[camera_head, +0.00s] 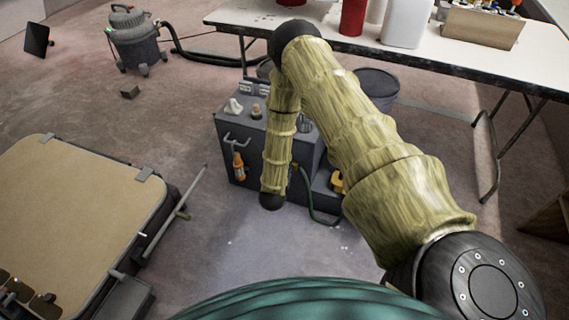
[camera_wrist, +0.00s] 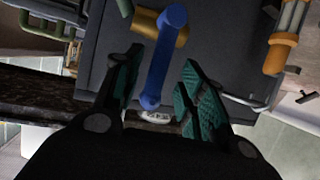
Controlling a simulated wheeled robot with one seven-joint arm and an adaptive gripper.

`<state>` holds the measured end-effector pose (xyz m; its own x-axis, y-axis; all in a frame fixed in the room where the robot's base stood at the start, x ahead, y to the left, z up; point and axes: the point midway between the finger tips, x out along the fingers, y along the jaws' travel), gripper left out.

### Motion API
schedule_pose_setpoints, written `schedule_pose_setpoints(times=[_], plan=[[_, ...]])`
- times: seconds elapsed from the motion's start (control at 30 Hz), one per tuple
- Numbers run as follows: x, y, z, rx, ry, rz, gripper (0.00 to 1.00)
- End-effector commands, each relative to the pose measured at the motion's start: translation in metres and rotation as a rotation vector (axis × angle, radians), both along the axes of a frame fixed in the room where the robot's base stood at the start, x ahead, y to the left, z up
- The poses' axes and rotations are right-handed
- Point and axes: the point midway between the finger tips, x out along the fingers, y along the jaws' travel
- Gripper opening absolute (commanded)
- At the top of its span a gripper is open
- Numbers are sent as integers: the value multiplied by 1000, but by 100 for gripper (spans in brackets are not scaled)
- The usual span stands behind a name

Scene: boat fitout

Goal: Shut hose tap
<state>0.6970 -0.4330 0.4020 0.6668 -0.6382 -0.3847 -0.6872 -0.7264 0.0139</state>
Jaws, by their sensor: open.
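The hose tap shows in the wrist view as a brass-yellow body (camera_wrist: 143,22) on the dark grey cabinet face, with a long blue lever (camera_wrist: 158,65) across it. The lever runs from the top of the picture down to the middle, slightly slanted. My gripper (camera_wrist: 160,66) is open, with one green-padded finger on each side of the lever. I see gaps between lever and fingers and cannot tell its depth between them. In the head view my arm hides the tap and my gripper. A green hose (camera_head: 305,194) hangs from the cabinet (camera_head: 222,146) there.
An orange-handled tool (camera_head: 239,166) hangs on the cabinet face and shows in the wrist view (camera_wrist: 279,54). A metal handle (camera_wrist: 245,103) sits near it. A white table (camera_head: 262,18) stands behind, a tan-topped case (camera_head: 75,205) at left. Floor in front is clear.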

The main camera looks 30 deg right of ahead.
Motion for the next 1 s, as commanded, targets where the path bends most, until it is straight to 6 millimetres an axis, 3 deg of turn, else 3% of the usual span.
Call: schedule_pose_setpoints(times=[0.2,0.5,1.0], plan=[[-28,28,16,1,2,1,41],[-53,51,31,-1,1,0,41],[-58,55,34,1,-1,0,41]])
